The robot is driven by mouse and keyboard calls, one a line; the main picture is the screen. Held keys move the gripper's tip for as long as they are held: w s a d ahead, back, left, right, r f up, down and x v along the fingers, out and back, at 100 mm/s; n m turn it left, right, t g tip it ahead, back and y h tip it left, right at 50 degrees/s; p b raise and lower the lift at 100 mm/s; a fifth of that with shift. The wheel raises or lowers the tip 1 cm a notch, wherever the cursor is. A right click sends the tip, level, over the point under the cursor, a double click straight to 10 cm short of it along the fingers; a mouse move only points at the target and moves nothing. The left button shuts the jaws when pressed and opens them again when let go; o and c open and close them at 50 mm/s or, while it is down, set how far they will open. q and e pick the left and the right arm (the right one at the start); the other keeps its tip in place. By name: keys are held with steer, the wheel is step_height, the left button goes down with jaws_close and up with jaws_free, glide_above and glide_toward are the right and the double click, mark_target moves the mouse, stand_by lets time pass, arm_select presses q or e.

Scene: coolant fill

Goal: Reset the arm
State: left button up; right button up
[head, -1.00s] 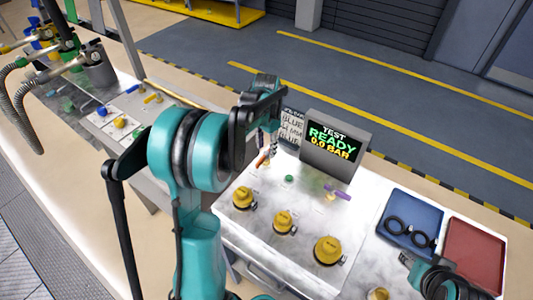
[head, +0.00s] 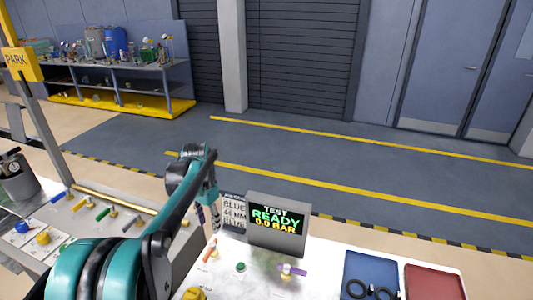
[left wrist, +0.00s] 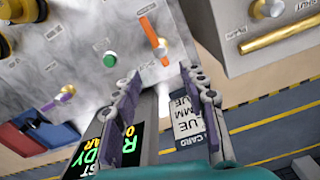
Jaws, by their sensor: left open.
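My left gripper (head: 207,217) is open and empty above the left rear of the bench, beside the card (head: 233,214). In the left wrist view its two fingers (left wrist: 158,82) stand apart, with the bench top, the card (left wrist: 190,122) and the display (left wrist: 118,142) behind them. An orange lever (head: 209,250) lies close below the gripper in the head view; it also shows beyond the fingertips in the left wrist view (left wrist: 154,42). I see no contact with it. My left arm reaches in from the lower left and covers part of the bench. My right gripper is out of view.
The display (head: 276,224) reads TEST READY 0.0 BAR. A green button (head: 240,267) and a purple lever (head: 294,271) sit on the bench. Blue (head: 372,266) and red (head: 433,284) trays lie at right. A side bench with coloured levers stands left. The floor behind is clear.

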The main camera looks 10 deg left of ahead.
arm_select(q)
steer(key=s+d+n+t, duration=0.1)
steer(key=s+d+t, duration=0.1)
steer(key=s+d, duration=0.3)
steer(key=s+d+f+n+t+b, duration=0.1)
steer(key=s+d+t, duration=0.1)
steer(key=s+d, duration=0.3)
steer(key=s+d+f+n+t, duration=0.1)
steer(key=s+d+t, duration=0.1)
steer(key=s+d, duration=0.3)
steer(key=shift+s+d+t+b, duration=0.1)
steer(key=shift+s+t+b, duration=0.3)
steer(key=shift+s, duration=1.35)
steer(key=shift+s+d+f, duration=0.2)
steer(key=shift+s+f, duration=0.1)
steer(key=shift+f, duration=0.15)
steer(key=shift+r, duration=0.1)
